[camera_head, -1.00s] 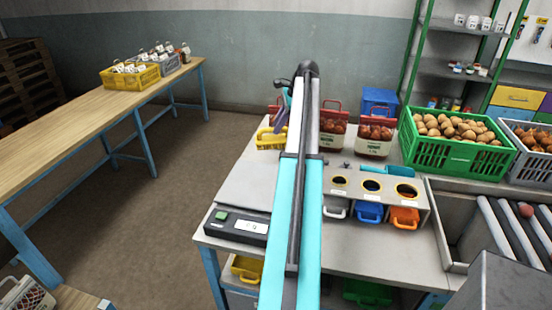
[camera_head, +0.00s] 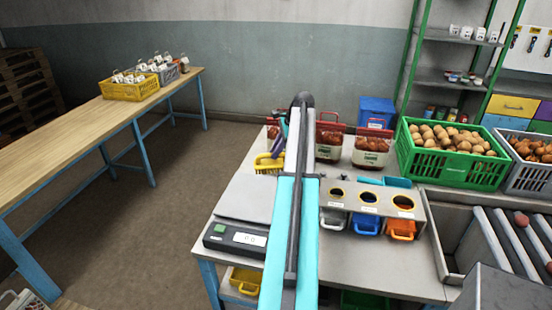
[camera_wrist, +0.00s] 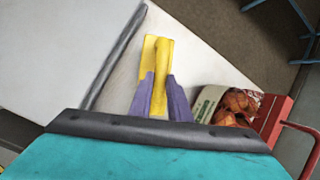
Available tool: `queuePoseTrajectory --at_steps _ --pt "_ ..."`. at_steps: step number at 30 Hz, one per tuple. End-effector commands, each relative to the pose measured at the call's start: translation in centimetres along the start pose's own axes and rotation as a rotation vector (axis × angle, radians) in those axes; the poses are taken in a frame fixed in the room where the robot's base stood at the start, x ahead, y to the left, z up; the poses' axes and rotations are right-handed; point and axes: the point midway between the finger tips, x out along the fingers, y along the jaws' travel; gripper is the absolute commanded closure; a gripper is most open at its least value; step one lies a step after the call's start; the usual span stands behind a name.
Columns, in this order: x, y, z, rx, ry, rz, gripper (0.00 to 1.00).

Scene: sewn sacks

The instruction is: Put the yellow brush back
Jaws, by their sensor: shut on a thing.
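My gripper (camera_wrist: 159,88), with purple fingers, is shut on the yellow brush (camera_wrist: 158,62) in the wrist view. The brush points away from the wrist, with a pale tabletop (camera_wrist: 192,62) behind it. In the head view my gripper (camera_head: 279,145) is mostly hidden behind my arm, at the far left part of the worktable (camera_head: 245,180). A yellow shape (camera_head: 267,164), which looks like the brush, shows just below the fingers. I cannot tell whether it touches the table.
Sacks of red-brown produce (camera_head: 370,152) stand right of my gripper, also in the wrist view (camera_wrist: 232,106). A scale (camera_head: 235,238) sits at the front left. A stand with round holes (camera_head: 372,200), a green crate (camera_head: 450,172) and a blue box (camera_head: 376,112) are right.

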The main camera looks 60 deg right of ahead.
Motion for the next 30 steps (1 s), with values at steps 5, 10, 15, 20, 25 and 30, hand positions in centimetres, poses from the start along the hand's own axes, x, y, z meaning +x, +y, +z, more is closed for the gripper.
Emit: queuePoseTrajectory --at_steps 5,10,15,20,25,30 --pt "1.3 0.3 -0.6 0.001 0.0 0.0 1.0" --pt "2.7 0.6 -1.2 0.001 0.0 0.0 1.0" --pt "3.0 0.7 -1.4 0.001 0.0 -0.001 1.0" --pt "3.0 0.7 -1.4 0.001 0.0 -0.001 1.0" --pt "3.2 0.7 -1.5 0.002 0.0 -0.001 1.0" --pt "3.2 0.7 -1.5 0.002 0.001 -0.001 0.65"
